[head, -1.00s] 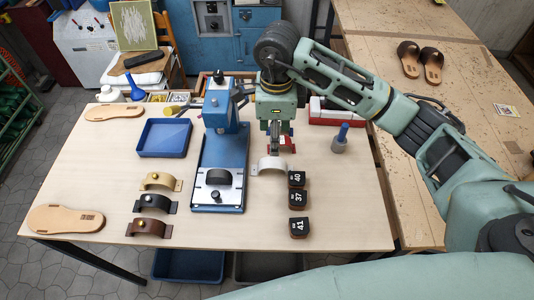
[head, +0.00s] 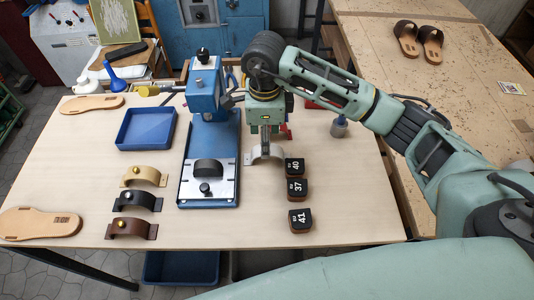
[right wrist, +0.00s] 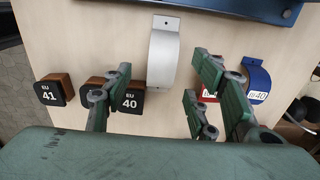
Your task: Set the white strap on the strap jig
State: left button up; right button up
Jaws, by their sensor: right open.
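The white strap (head: 276,153) is a pale arched band standing on the table, right of the blue press. It also shows in the right wrist view (right wrist: 163,60). My right gripper (head: 265,150) points down over the strap. In the right wrist view its open fingers (right wrist: 164,70) lie on either side of the band, with gaps showing; I cannot tell whether they touch it. The strap jig appears to be the black dome (head: 208,167) on the metal plate of the blue press (head: 212,135); the dome is bare. My left gripper is not in view.
Black blocks marked 40 (head: 294,165), 37 (head: 297,188) and 41 (head: 299,220) stand close right of the strap. Tan (head: 144,174), black (head: 138,200) and brown (head: 131,228) straps lie left of the press. A blue tray (head: 146,128) is behind them.

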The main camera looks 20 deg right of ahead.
jog(key=shift+f+p, duration=0.3)
jog(key=shift+f, duration=0.05)
jog(key=f, duration=0.1)
jog(key=f+p, duration=0.1)
jog(key=f, duration=0.1)
jog(key=f+p, duration=0.1)
jog(key=shift+d+f, duration=0.15)
jog(key=shift+d, duration=0.15)
jog(key=shift+f, duration=0.35)
jog(key=shift+c, duration=0.4)
jog(key=c, duration=1)
jog(key=shift+w+r, duration=0.1)
